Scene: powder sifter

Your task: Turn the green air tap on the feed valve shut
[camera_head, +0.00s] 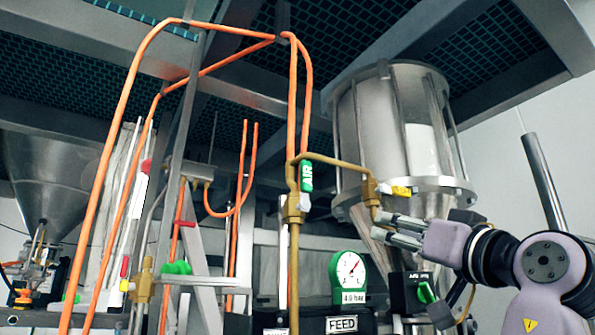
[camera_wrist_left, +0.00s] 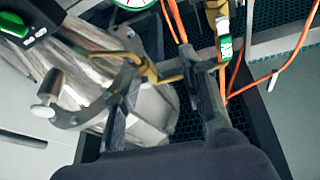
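The green air tap (camera_head: 307,176), lettered AIR, stands upright beside the brass valve body (camera_head: 293,208) in the head view. Its handle runs along the vertical brass pipe. It also shows at the upper right of the left wrist view (camera_wrist_left: 226,47). My right gripper is not in view.
A steel hopper (camera_head: 395,130) with a flange is above my left gripper. Orange hoses (camera_head: 292,90) rise behind the tap. A green gauge (camera_head: 348,268) and FEED sign (camera_head: 342,325) sit below.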

